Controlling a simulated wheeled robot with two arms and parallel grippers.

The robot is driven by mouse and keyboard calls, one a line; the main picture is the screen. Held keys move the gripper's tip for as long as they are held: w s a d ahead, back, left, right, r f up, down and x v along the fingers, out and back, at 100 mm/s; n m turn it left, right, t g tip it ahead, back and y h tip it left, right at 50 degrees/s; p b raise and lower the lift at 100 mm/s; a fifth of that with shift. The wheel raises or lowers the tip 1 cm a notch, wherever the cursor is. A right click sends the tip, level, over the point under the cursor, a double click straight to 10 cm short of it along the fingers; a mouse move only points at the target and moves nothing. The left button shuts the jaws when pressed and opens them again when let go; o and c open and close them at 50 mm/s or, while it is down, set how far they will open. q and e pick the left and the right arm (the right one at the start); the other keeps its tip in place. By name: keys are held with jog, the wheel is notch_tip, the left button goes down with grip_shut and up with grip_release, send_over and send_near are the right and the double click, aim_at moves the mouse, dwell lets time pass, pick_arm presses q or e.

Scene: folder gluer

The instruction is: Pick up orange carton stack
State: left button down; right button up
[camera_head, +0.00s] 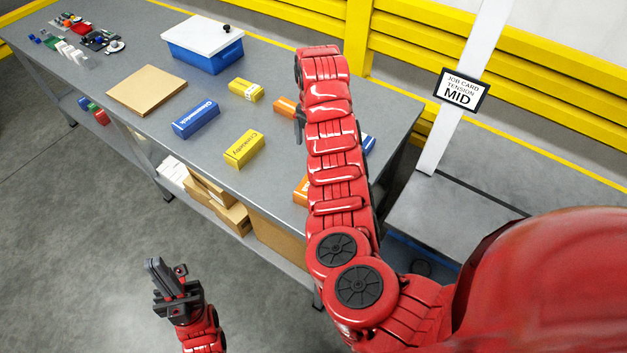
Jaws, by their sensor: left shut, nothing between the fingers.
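An orange carton (285,106) lies on the grey table (290,155), its right end hidden behind my right arm. Another orange carton (300,190) shows near the table's front edge, mostly covered by the same arm. I cannot tell whether either is a stack. My right arm reaches over the table; a dark part of its gripper (299,125) shows just below the first orange carton. The rest of that gripper is hidden, so its opening cannot be told. My left gripper (158,274) is shut and empty, over the floor in front of the table, away from the cartons.
Yellow cartons (244,148) (246,90) and a blue carton (196,119) lie left of my right arm. Another blue carton (369,144) is partly hidden right of it. A brown board (146,90) and a white-lidded blue bin (203,45) stand further left. A sign post (462,90) rises at right.

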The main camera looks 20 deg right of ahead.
notch_tip(320, 180, down, 12)
jog(key=b, duration=0.4)
jog(key=shift+w+r+b, duration=0.1)
jog(key=shift+b, duration=0.3)
jog(key=shift+f+p, duration=0.2)
jog(key=shift+p, duration=0.25)
jog(key=shift+w+f+p, duration=0.15)
jog(key=shift+f+p, duration=0.65)
jog(key=shift+f, duration=0.05)
jog(key=shift+w+f+p, duration=0.1)
jog(key=shift+f+p, duration=0.3)
jog(key=shift+f, duration=1.05)
grip_shut()
